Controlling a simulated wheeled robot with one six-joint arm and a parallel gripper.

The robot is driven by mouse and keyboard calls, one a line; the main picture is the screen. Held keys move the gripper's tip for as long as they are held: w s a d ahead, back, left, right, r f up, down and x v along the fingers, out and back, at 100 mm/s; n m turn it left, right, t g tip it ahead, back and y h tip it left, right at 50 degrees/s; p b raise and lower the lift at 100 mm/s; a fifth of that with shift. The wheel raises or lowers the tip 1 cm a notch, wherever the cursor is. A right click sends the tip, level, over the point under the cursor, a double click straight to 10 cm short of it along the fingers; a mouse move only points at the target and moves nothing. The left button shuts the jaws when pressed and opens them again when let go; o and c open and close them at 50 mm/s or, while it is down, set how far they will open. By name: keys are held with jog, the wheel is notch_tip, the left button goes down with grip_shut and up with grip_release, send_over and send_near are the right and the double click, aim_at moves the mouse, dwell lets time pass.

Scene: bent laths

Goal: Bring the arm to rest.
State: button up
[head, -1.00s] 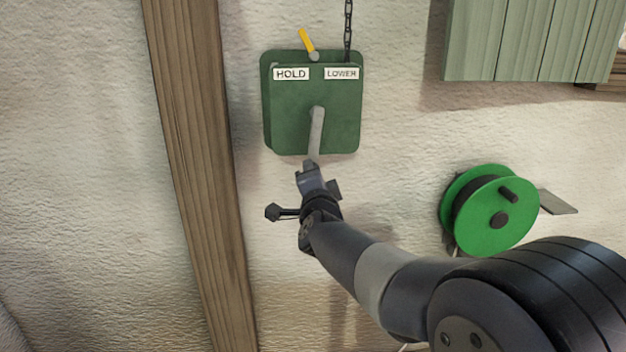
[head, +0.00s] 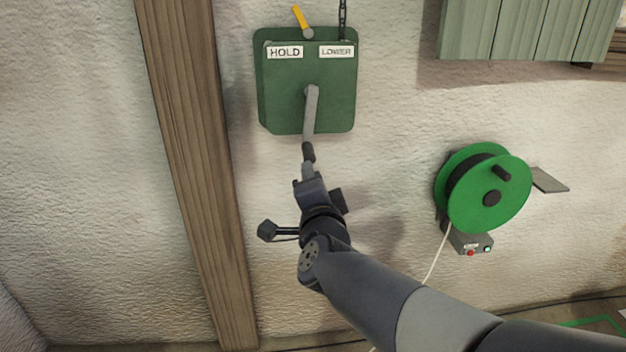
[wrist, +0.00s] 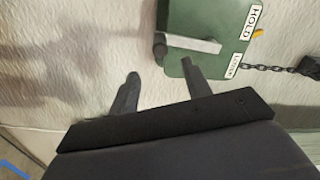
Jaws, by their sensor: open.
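My gripper (head: 309,174) is open and empty, just below the crank of the green winch box in the head view. In the wrist view its two fingers (wrist: 158,72) stand apart, with the crank's dark grip (wrist: 160,46) ahead, in the gap between them. The grey crank arm (head: 311,112) hangs down from the box, its dark grip (head: 308,152) at the lower end. Whether the gripper touches the grip is hard to tell; the fingers are not closed on it. My arm reaches in from the lower right.
The green winch box (head: 275,105) has HOLD and LOWER labels, a yellow lever (head: 301,18) tilted left, and a chain (head: 343,18). A wooden post (head: 185,130) stands left. A green reel (head: 515,185) and small control box (head: 468,243) are right. Slatted boards (head: 520,30) hang upper right.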

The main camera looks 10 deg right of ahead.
aim_at(309, 158)
jog(key=shift+w, duration=0.15)
jog(key=w+b, duration=0.1)
jog(key=w, duration=0.9)
jog(key=shift+w, duration=0.3)
jog(key=shift+s, duration=0.15)
